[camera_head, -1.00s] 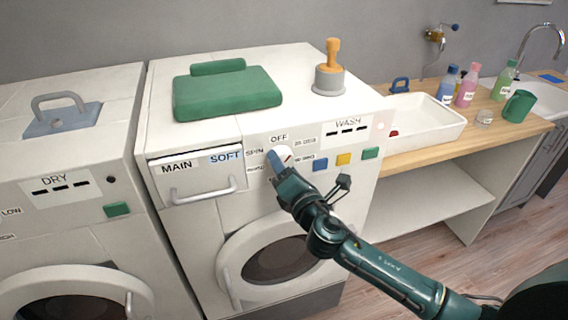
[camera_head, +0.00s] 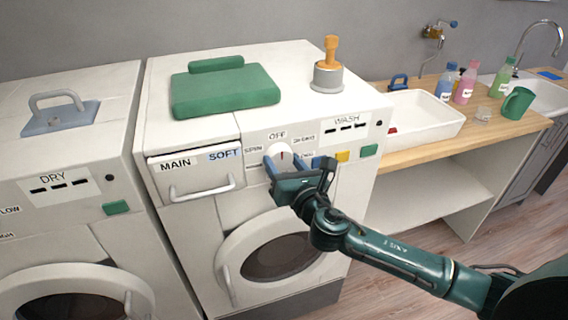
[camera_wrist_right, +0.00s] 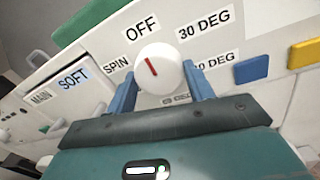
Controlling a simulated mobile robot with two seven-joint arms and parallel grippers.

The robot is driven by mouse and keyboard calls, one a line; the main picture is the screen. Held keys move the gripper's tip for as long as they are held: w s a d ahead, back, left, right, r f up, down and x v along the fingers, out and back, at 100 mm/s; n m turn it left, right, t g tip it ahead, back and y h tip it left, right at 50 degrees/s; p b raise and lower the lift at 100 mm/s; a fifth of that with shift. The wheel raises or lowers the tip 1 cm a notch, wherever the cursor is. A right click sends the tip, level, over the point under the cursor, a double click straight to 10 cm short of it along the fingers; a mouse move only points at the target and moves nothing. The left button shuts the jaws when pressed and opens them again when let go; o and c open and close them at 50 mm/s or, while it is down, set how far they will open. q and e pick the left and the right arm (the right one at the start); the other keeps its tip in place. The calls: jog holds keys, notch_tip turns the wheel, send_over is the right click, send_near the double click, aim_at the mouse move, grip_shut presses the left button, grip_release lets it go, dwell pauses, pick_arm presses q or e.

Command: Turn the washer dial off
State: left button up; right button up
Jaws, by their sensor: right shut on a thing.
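The washer (camera_head: 215,225) stands in the middle of the head view. Its white round dial (camera_head: 283,153) is on the front panel below the OFF label (camera_head: 278,135). In the right wrist view the dial (camera_wrist_right: 160,75) shows large, and its red mark points up toward the OFF label (camera_wrist_right: 141,28). My right gripper (camera_head: 288,165) is at the dial. In the wrist view its blue fingers (camera_wrist_right: 160,88) are shut on the dial, one on each side. The dial's lower edge is partly hidden by the gripper. My left gripper is not in view.
The SOFT drawer (camera_head: 195,178) is left of the dial; yellow (camera_head: 342,156) and green (camera_head: 369,151) buttons are right. A dryer (camera_head: 60,200) stands left, a wooden counter (camera_head: 400,157) right.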

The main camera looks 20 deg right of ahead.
dwell(0.5)
jog(key=o, duration=1)
jog(key=s, duration=0.4)
jog(key=s+d+b, duration=0.1)
jog(key=s, duration=0.3)
jog(key=s+b, duration=0.1)
jog(key=s, duration=0.4)
jog(key=shift+d, duration=0.25)
